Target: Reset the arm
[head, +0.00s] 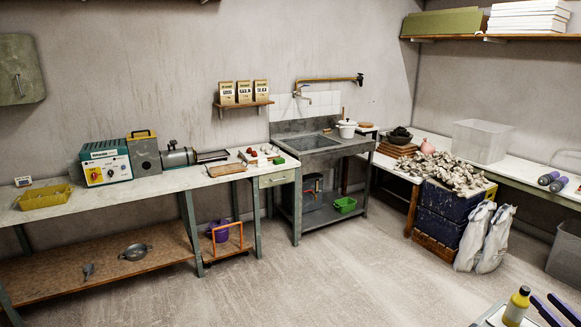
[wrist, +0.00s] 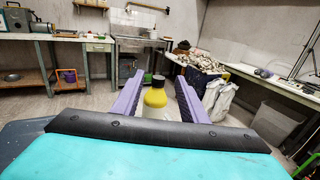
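My gripper (head: 544,298) shows at the bottom right of the head view, with two purple fingers apart. In the wrist view its fingers (wrist: 160,80) stand open with a wide gap. A yellow bottle with a black cap (head: 516,307) stands upright on a light surface just left of the fingertips in the head view. In the wrist view the bottle (wrist: 155,98) shows in the gap, beyond the fingers, and neither finger is seen touching it. Its lower part is partly hidden by the dark edge of my gripper body.
A long workbench (head: 130,190) with machines and a yellow tray (head: 44,196) runs along the left wall. A sink unit (head: 315,143) stands mid-back. A blue crate (head: 448,212) heaped with clay and white sacks (head: 485,238) stand at right. The middle floor is clear.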

